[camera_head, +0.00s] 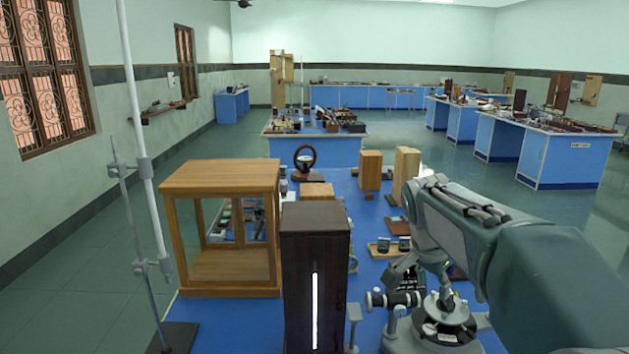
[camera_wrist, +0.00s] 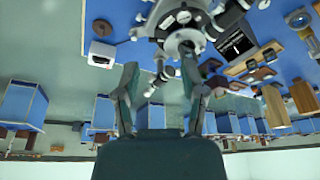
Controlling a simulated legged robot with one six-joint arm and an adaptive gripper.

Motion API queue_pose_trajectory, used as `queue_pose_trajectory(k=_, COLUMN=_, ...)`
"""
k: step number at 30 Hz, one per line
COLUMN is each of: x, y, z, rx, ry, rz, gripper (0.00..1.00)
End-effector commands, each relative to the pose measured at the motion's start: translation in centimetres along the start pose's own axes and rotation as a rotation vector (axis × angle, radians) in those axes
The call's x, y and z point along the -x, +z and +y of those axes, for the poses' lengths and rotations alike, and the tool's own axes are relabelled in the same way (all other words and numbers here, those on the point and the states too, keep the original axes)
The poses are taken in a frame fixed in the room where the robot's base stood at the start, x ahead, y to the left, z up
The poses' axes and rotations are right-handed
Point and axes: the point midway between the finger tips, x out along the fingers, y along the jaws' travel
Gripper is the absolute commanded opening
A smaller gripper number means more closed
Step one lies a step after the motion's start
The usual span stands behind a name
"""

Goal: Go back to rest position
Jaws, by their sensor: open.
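My gripper (camera_wrist: 160,70) shows in the wrist view with its two dark fingers spread apart and nothing between them. The wrist picture is upside down, with the bench at the top. A grey metal spectrometer (camera_wrist: 182,38) on the blue bench lies just beyond the fingertips; I cannot tell whether they touch it. In the head view my teal arm reaches in from the right, above the spectrometer (camera_head: 441,322), and hides part of it. My fingers cannot be made out clearly there.
On the blue bench stand a dark wooden box with a bright slit (camera_head: 315,280), a glass-sided wooden case (camera_head: 220,175) and wooden blocks (camera_head: 371,170). A metal stand (camera_head: 140,215) rises at left. Other blue benches (camera_head: 545,150) stand farther off, with green floor (camera_head: 440,165) between.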

Motion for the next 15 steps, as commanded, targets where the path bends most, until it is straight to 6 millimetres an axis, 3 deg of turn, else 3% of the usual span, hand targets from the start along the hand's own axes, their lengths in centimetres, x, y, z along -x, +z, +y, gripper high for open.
queue_pose_trajectory(k=6, x=2.7, y=4.9, z=4.7, rx=0.262, ry=-0.114, rz=0.008, gripper=0.54)
queue_pose_trajectory(k=15, x=3.3, y=12.0, z=10.9, rx=0.617, ry=-0.261, rz=0.066, gripper=0.54)
